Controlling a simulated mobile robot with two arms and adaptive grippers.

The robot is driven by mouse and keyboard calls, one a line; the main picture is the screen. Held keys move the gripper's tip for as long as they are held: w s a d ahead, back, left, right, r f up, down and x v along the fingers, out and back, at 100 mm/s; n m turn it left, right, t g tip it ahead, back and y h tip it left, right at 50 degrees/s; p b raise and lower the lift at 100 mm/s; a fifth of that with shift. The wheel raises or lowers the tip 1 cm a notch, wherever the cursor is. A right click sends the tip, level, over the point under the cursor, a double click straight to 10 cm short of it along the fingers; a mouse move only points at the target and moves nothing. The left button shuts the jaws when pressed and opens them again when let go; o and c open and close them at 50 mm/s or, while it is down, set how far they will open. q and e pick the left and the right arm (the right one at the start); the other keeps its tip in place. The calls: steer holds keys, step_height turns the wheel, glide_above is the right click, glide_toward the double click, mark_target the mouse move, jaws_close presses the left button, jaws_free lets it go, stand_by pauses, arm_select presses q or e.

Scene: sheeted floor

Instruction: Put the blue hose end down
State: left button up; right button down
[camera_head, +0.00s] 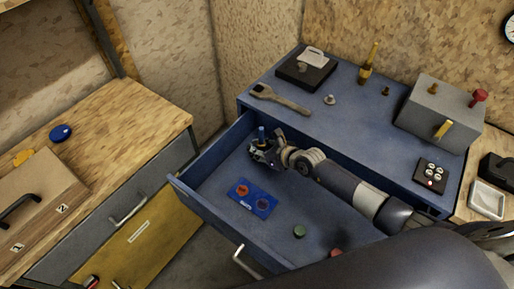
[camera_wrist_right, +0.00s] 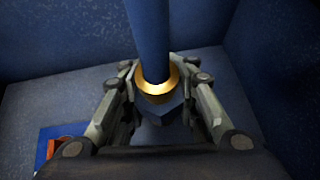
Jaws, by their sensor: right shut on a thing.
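The blue hose end (camera_wrist_right: 152,40) is a blue tube with a brass-coloured collar (camera_wrist_right: 156,84). In the wrist view it stands between the fingers of my right gripper (camera_wrist_right: 157,105), which is shut on it. In the head view the right gripper (camera_head: 262,150) is inside the open blue drawer (camera_head: 270,222), near its back left corner. The blue tip of the hose end (camera_head: 262,134) shows just above the fingers. Whether its lower end touches the drawer floor cannot be told. My left gripper is not in view.
A blue plate with red and blue pieces (camera_head: 252,198) lies in the drawer, with a green cap (camera_head: 299,231) to its right. A wrench (camera_head: 280,99) and a grey box (camera_head: 438,108) are on the cabinet top. The drawer walls stand close around the right gripper.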

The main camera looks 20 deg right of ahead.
steer(key=shift+f+b, duration=0.3)
steer(key=shift+f, duration=0.25)
steer(key=c, duration=1.2)
jaws_free()
steer(key=shift+c, duration=0.2)
steer(key=shift+r+p, duration=0.45)
steer(key=shift+r, duration=0.15)
steer(key=shift+s+d+r, duration=0.1)
steer(key=shift+s+r, duration=0.1)
steer(key=v, duration=1.1)
steer(key=shift+s+d, duration=0.15)
steer(key=shift+r+p, duration=0.15)
steer(key=shift+p, duration=0.15)
